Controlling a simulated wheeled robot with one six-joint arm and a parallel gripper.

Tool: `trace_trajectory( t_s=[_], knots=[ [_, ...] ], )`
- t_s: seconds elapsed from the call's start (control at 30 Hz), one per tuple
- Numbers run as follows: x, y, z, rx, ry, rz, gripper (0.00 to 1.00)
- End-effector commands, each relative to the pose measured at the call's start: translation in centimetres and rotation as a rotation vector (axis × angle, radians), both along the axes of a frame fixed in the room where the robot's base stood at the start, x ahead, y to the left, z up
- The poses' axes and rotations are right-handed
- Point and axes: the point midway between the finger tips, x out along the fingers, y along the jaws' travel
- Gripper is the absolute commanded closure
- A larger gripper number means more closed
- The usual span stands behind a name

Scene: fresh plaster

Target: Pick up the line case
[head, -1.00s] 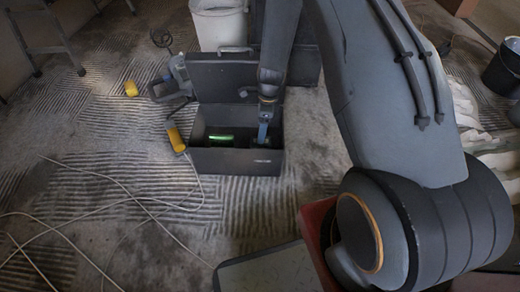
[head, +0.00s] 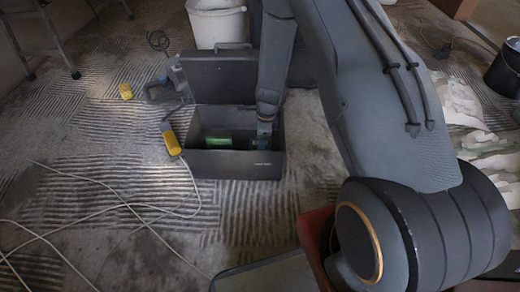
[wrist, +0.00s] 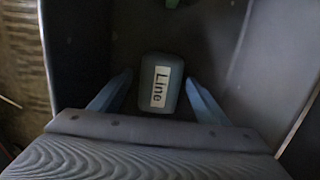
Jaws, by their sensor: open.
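The line case (wrist: 160,84) is a small rounded dark blue-grey case with a white label reading "Line". It lies in the open dark toolbox (head: 236,165). My gripper (wrist: 159,78) is open, one blue finger on each side of the case, with a visible gap on both sides in the wrist view. In the head view my gripper (head: 264,132) reaches down into the right part of the toolbox. My wrist and the box wall hide most of the case there.
A green item (head: 218,141) lies in the toolbox left of my gripper. The raised lid (head: 222,77) stands behind. A yellow-ended tool (head: 171,140) leans at the box's left side. A white bucket (head: 216,24) stands behind. Loose cable (head: 110,190) crosses the floor.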

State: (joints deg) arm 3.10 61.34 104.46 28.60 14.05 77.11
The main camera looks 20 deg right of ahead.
Motion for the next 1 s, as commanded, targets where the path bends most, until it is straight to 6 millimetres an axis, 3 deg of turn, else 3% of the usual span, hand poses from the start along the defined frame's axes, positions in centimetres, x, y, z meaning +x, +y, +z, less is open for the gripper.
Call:
trace_trajectory(
  t_s=[0.87, 1.0],
  knots=[
    [-0.01, 0.00, -0.41, 0.000, 0.000, -0.001, 0.31],
    [-0.01, 0.00, -0.40, 0.000, 0.000, -0.001, 0.50]
  ],
)
